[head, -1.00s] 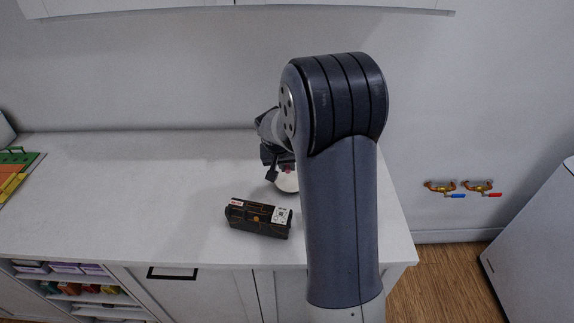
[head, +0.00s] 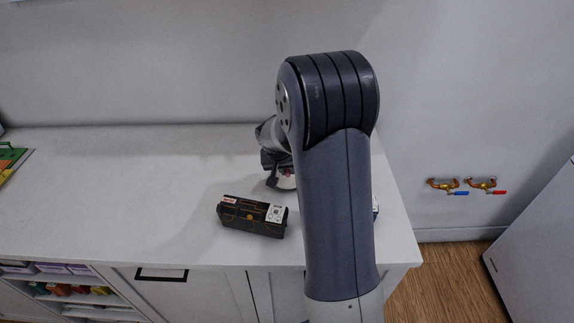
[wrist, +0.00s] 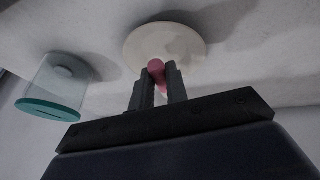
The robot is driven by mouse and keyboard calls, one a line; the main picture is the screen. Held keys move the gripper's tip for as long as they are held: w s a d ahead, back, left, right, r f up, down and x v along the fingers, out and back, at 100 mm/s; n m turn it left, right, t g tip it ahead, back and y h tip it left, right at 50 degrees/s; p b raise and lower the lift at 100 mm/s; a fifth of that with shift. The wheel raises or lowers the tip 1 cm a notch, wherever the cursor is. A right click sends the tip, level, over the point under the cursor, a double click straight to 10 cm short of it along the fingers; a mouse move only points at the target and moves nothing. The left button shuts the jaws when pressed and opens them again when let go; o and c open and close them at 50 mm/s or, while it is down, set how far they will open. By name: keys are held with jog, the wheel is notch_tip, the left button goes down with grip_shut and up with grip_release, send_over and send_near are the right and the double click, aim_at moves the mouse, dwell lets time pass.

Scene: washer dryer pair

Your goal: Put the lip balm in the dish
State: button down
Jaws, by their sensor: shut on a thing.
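The lip balm (wrist: 156,68) is a small pink stick. In the wrist view it is held between the two fingers of my gripper (wrist: 160,75). The dish (wrist: 185,42) is a round, shallow, cream-white plate behind the fingertips in that view. The lip balm overlaps the dish there, but I cannot tell whether it touches it.
A dark toolbox-like case (head: 252,216) stands on the white counter (head: 130,190) in front of the dish. A clear jar with a teal end (wrist: 55,85) is beside the dish in the wrist view. The counter's left side is mostly clear.

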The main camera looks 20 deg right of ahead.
aim_at(287, 171)
jog(key=shift+f+b, duration=0.4)
jog(key=shift+f, duration=0.65)
jog(key=c, duration=1.3)
grip_release()
notch_tip(287, 171, up, 7)
jog(key=p, duration=0.4)
jog(key=shift+r, duration=0.1)
jog(key=shift+s, duration=0.15)
